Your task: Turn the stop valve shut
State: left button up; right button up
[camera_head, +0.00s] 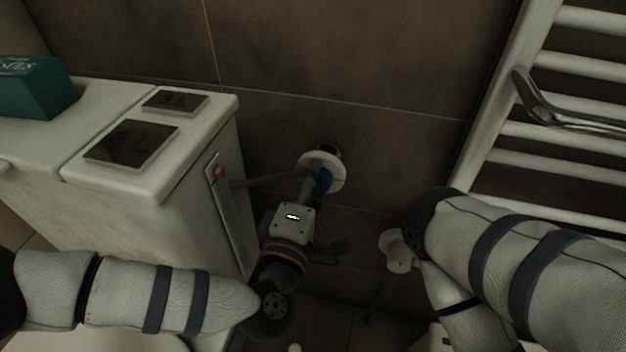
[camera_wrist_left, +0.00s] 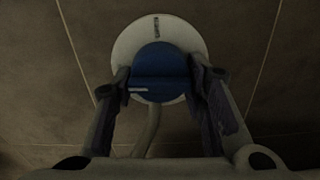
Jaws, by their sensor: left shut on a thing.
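The stop valve has a blue knob (camera_wrist_left: 160,68) in front of a round white wall plate (camera_wrist_left: 158,28) with a dark mark at its top. In the head view the white plate (camera_head: 335,165) sits on the tiled wall right of the cistern, and part of the blue knob (camera_head: 323,181) shows. My left gripper (camera_head: 317,186) reaches up to the valve. In the left wrist view its fingers (camera_wrist_left: 162,88) stand either side of the blue knob and are shut on it. A pale hose (camera_wrist_left: 152,130) runs below the knob. My right gripper is not seen.
A white cistern (camera_head: 190,205) with dark flush plates stands left of the valve and bears a green box (camera_head: 35,87). A white towel radiator (camera_head: 505,100) is at the right. A small white fitting (camera_head: 397,251) is beside my right arm.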

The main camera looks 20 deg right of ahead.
pick_arm(q)
jog(key=shift+n, duration=0.5)
jog(key=o, duration=1.1)
jog(key=shift+o, duration=0.2)
jog(key=v, duration=1.2)
